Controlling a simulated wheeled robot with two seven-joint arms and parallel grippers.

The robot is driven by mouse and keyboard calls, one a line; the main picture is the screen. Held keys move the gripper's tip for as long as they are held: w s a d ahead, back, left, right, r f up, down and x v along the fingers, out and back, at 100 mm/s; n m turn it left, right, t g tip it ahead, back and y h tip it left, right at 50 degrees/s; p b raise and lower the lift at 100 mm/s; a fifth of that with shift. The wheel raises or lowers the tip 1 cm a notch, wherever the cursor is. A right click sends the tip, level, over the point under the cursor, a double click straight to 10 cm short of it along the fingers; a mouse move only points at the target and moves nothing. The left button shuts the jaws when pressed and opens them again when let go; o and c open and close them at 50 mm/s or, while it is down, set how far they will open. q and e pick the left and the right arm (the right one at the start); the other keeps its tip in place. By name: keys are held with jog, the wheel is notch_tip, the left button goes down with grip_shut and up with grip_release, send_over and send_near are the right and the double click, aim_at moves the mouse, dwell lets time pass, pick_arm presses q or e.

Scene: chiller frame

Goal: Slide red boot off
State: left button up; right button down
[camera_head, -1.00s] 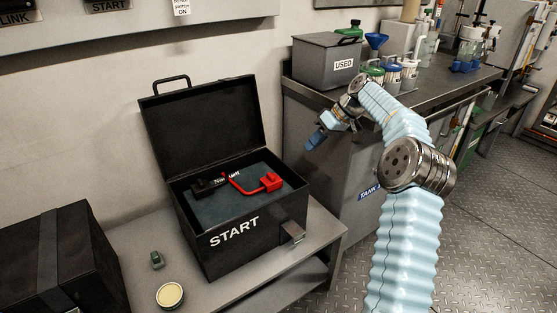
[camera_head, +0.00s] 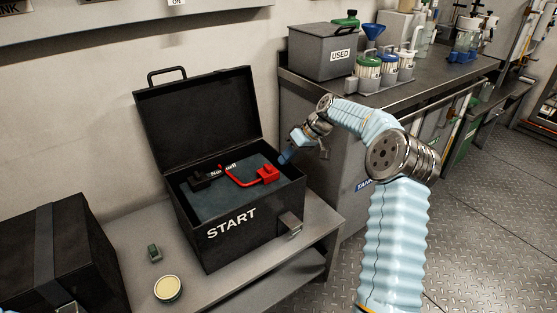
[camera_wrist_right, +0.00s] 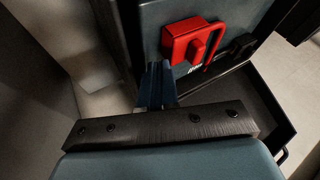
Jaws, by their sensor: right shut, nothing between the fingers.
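The red boot (camera_head: 268,174) is a small red block at the right end of a red cable, inside the open black START box (camera_head: 262,222). A black block (camera_head: 201,179) sits at the cable's left end. My right gripper (camera_head: 285,157) is at the box's right rim, just right of and slightly above the boot in the picture. In the wrist view its blue fingers (camera_wrist_right: 157,88) are together and empty, and the red boot (camera_wrist_right: 195,42) shows beyond them to the right, apart from them. My left gripper is not in view.
The box's raised lid (camera_head: 200,120) stands behind its contents. A small green item (camera_head: 154,253) and a round tin (camera_head: 168,289) lie on the shelf in front. A black case (camera_head: 50,260) is at left. A grey USED bin (camera_head: 325,58) stands on the bench behind.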

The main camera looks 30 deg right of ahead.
aim_at(268, 169)
jog(key=shift+s+a+r, duration=0.1)
jog(key=shift+a+r, duration=0.05)
jog(key=shift+a, duration=0.65)
jog(key=shift+s+a+r, duration=0.1)
jog(key=shift+a, duration=0.7)
jog(key=a+b, duration=0.1)
jog(key=a, duration=0.2)
jog(key=a+b, duration=0.2)
jog(key=a, duration=0.1)
jog(key=shift+s+f, duration=0.2)
jog(key=shift+s+a+r, duration=0.1)
jog(key=shift+a+r, duration=0.05)
jog(key=shift+a, duration=0.45)
jog(key=shift+d, duration=0.1)
